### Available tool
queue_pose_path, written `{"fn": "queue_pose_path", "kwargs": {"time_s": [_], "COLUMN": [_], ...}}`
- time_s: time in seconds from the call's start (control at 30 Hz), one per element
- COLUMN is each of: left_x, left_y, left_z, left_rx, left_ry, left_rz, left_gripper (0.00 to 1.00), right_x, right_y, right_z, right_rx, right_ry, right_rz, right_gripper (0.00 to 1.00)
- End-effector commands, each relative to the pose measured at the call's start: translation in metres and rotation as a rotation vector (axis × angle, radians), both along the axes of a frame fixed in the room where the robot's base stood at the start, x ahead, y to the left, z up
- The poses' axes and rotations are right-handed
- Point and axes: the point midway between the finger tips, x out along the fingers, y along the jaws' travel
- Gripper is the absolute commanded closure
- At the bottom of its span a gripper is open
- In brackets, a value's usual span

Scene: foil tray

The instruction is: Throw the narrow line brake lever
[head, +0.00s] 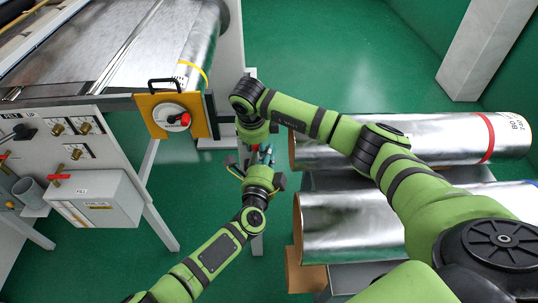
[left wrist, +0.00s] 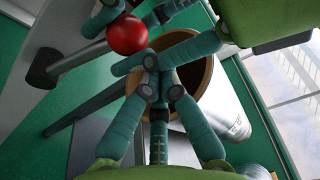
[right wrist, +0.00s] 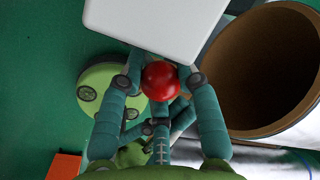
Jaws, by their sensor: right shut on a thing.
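A lever's round red knob (right wrist: 160,80) sits between the teal fingers of my right gripper (right wrist: 158,76), which is shut on it. The knob (left wrist: 127,34) also shows in the left wrist view, with a grey rod near it and the right fingers beside it. In the head view my right gripper (head: 256,146) hides most of the lever. My left gripper (left wrist: 152,68) is just below and beside the right one, its fingertips drawn together with nothing seen between them. I cannot tell whether the two hands touch.
Large foil rolls (head: 350,222) lie on a stand to the right, close to both hands. A yellow panel with a red-handled dial (head: 150,118) is on the machine's end. A control cabinet (head: 95,185) stands at left. Green floor lies below.

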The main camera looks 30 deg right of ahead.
Motion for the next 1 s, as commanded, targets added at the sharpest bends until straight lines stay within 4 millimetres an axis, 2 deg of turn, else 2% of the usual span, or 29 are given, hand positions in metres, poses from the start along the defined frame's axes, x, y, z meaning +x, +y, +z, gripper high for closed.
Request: {"fn": "queue_pose_path", "kwargs": {"time_s": [0.2,0.57,0.6,0.63,0.87,1.0], "left_x": [0.007,0.007,0.008,0.008,0.007,0.007], "left_y": [0.012,0.012,0.012,0.012,0.012,0.012], "left_z": [-0.005,-0.006,-0.006,-0.006,-0.006,-0.005], "left_rx": [-0.003,-0.008,-0.008,-0.009,-0.009,-0.009], "left_ry": [0.011,0.018,0.018,0.019,0.019,0.019], "left_rz": [0.025,0.027,0.027,0.027,0.027,0.027], "left_gripper": [1.00,1.00,1.00,1.00,1.00,1.00], "right_x": [-0.002,-0.004,-0.004,-0.004,-0.004,-0.005], "right_y": [0.003,-0.002,-0.003,-0.003,-0.003,0.000], "right_z": [-0.002,-0.003,-0.003,-0.003,0.000,0.017], "right_rx": [0.004,-0.003,-0.003,-0.004,-0.004,0.001], "right_ry": [0.009,0.015,0.016,0.015,0.014,0.004], "right_rz": [0.006,-0.001,-0.001,-0.002,-0.001,0.001], "right_gripper": [1.00,1.00,0.51,0.42,0.42,0.42]}}
